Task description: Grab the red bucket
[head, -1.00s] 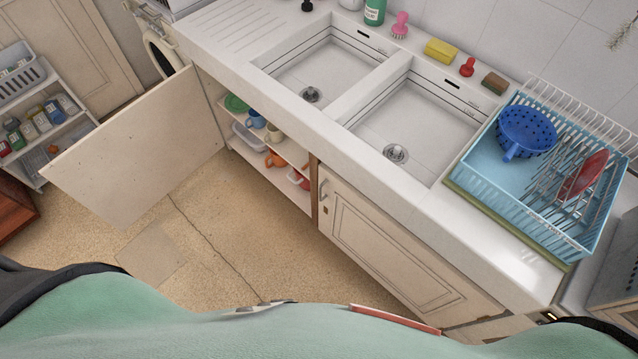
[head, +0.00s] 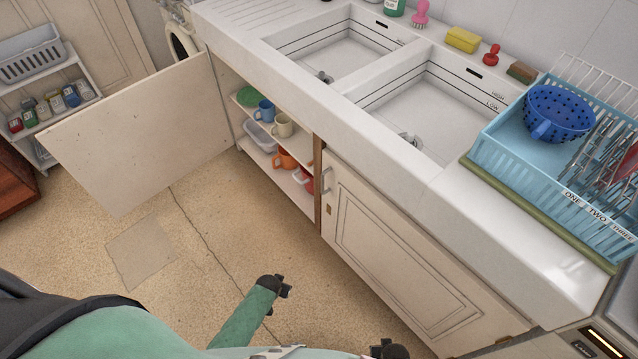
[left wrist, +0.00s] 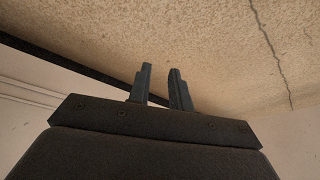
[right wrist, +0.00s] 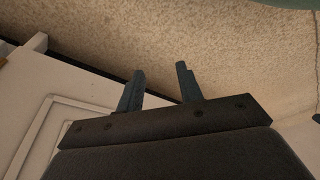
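A small red object (head: 309,181), which may be the red bucket, sits on the lower shelf of the open cupboard under the sink. The cupboard's right upright partly hides it, so its full shape cannot be told. My left gripper (head: 284,287) is in front of the cupboard, well short of the shelves. It is partly open and empty in the left wrist view (left wrist: 160,68). My right gripper (head: 388,350) shows at the bottom edge of the head view. It is open and empty in the right wrist view (right wrist: 160,68), above the floor.
An orange pot (head: 285,159) and a clear tub (head: 260,136) share the lower shelf; mugs (head: 282,125) stand above. The open cupboard door (head: 140,135) juts out at left. The right cupboard door (head: 400,255) is shut. Floor (head: 200,245) in front is clear.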

